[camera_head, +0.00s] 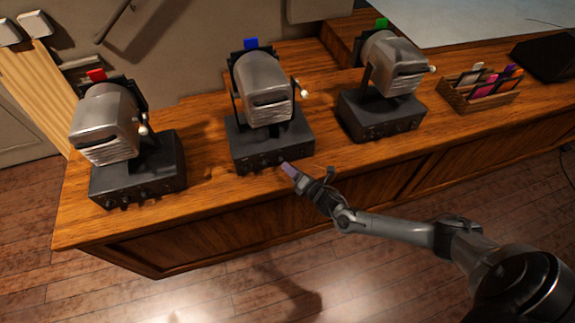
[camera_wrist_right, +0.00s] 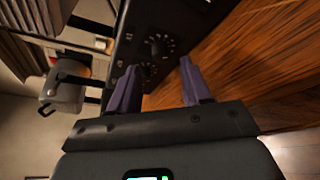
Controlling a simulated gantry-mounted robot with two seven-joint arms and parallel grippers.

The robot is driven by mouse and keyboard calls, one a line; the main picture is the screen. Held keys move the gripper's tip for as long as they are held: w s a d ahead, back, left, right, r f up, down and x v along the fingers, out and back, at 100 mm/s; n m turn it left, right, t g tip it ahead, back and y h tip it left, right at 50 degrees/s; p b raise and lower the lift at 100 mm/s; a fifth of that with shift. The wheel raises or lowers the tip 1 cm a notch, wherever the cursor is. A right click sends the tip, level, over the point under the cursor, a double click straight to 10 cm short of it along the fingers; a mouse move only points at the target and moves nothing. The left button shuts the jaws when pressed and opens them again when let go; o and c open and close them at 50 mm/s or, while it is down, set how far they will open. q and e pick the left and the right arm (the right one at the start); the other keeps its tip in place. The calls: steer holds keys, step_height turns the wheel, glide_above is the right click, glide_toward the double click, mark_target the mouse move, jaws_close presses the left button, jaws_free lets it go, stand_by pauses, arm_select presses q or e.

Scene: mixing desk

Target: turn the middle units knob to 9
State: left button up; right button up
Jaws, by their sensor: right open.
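The middle unit (camera_head: 268,138) is a dark box with a grey metal head and a blue card on top, standing on the wooden desk. A row of small dark knobs lines its front panel. My right gripper (camera_head: 288,168) is at the right end of that front edge, with its purple fingers pointing at the panel. In the right wrist view the gripper (camera_wrist_right: 160,64) is open. A round dark knob with pale markings around it (camera_wrist_right: 160,44) shows beyond and between the fingertips. Which number it points to is too small to read. My left gripper is not in view.
A similar unit with a red card (camera_head: 137,182) stands to the left, and one with a green card (camera_head: 382,118) to the right. A wooden holder with coloured cards (camera_head: 480,92) is farther right. The desk's front edge (camera_head: 200,257) runs below; bare desk separates the units.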

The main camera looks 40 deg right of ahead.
steer(key=s+r, duration=0.1)
steer(key=s, duration=0.6)
steer(key=shift+r+p, duration=0.2)
steer(key=shift+p, duration=0.2)
steer(key=shift+a, duration=0.1)
